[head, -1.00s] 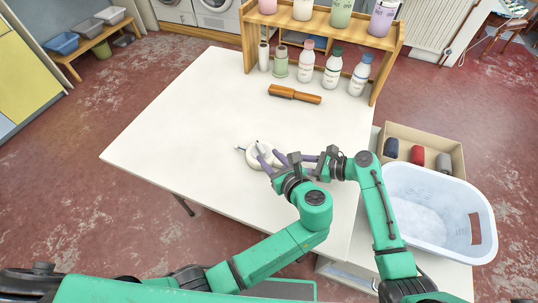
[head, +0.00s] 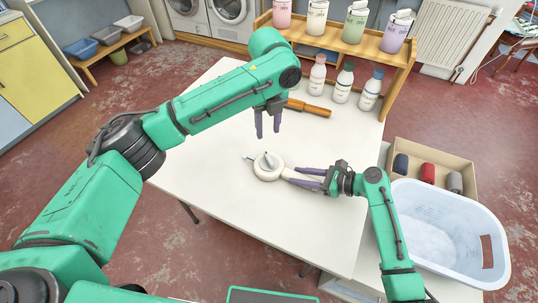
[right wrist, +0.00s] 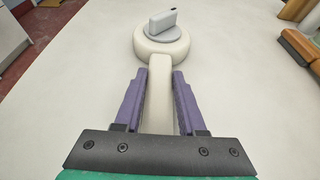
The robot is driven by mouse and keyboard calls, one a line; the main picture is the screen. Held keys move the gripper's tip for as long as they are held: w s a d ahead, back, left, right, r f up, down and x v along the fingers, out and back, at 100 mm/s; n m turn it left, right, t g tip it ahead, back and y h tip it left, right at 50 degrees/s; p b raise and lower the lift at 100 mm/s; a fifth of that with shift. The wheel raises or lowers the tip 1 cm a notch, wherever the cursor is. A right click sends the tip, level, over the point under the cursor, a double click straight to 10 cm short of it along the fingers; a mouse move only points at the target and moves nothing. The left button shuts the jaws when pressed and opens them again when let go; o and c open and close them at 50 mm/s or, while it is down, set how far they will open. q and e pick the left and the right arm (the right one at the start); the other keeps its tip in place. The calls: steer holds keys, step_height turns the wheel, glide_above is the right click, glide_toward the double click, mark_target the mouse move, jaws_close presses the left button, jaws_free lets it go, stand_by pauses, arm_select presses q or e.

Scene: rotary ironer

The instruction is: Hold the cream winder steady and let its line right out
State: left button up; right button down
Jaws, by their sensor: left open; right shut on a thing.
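The cream winder (head: 262,174) lies on the white table, a round body with a grey knob on top and a straight handle. In the right wrist view the winder (right wrist: 150,50) is ahead of my fingers, its handle running back between them. My right gripper (head: 290,175) is shut on that handle from the right. My left gripper (head: 267,132) is open and empty, its fingers pointing down, beyond the winder and apart from it. A small bluish end (head: 247,157) sticks out at the winder's left side. I cannot make out any length of line.
A wooden-handled brush (head: 309,108) lies behind my left gripper. Several bottles (head: 343,82) stand under a wooden shelf (head: 390,47) at the back. A white basket (head: 440,235) and a box of rolls (head: 428,172) are at the right. The table's left part (head: 205,185) is clear.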

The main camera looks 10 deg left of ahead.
mark_target(269, 157)
arm_select(q)
steer(key=f, duration=1.1)
steer(key=shift+s+d+f, duration=0.15)
steer(key=shift+s+f, duration=0.05)
steer(key=shift+s, duration=0.15)
jaws_close()
